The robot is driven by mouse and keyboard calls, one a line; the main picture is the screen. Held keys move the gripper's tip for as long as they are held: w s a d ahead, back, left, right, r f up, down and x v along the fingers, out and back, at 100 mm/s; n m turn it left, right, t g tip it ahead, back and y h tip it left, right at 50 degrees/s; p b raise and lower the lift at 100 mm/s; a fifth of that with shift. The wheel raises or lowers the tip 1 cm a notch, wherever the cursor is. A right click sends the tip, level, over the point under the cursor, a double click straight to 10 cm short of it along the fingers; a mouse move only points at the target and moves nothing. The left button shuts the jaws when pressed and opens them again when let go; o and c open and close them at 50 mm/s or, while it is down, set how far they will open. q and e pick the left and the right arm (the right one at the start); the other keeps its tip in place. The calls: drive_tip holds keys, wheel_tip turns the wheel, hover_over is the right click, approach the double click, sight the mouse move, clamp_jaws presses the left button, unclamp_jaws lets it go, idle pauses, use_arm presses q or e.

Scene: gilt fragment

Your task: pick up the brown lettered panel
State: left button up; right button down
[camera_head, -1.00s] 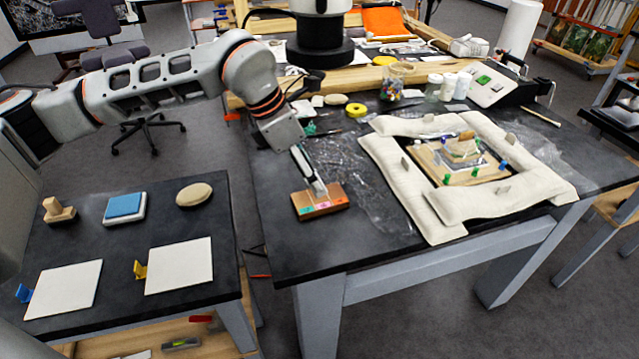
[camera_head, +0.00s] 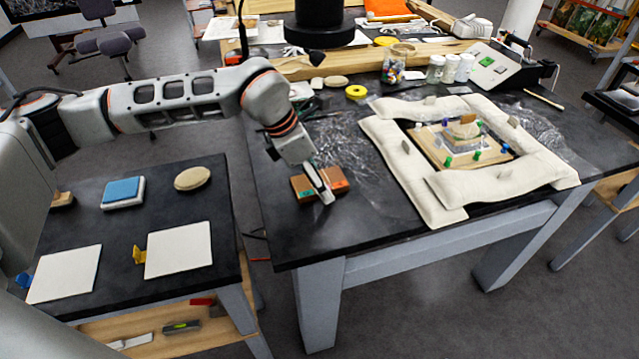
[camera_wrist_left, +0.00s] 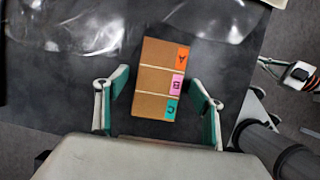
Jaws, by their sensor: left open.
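The brown lettered panel (camera_wrist_left: 153,79) lies on the dark tabletop, with orange A, pink B and teal C labels along one edge. In the head view the panel (camera_head: 303,188) is partly covered by my left gripper (camera_head: 325,195). My left gripper (camera_wrist_left: 158,78) is open and empty above it. In the wrist view its two fingers frame the C end of the panel, with a gap on each side. I see no contact, and their height above the panel is unclear. What looks like my right gripper (camera_wrist_left: 268,66) shows small past the table edge.
Sandbags (camera_head: 398,165) frame a stepped model to the right. Crumpled clear plastic (camera_head: 345,140) lies behind the panel, and yellow tape (camera_head: 356,91) beyond it. The side table (camera_head: 120,230) at left holds white cards and a blue pad. The worktable's front edge (camera_head: 300,262) is near.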

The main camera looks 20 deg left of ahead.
use_arm(q)
drive_tip(key=c, duration=1.2)
drive_tip(key=shift+r, duration=0.1)
drive_tip(key=shift+c, duration=0.2)
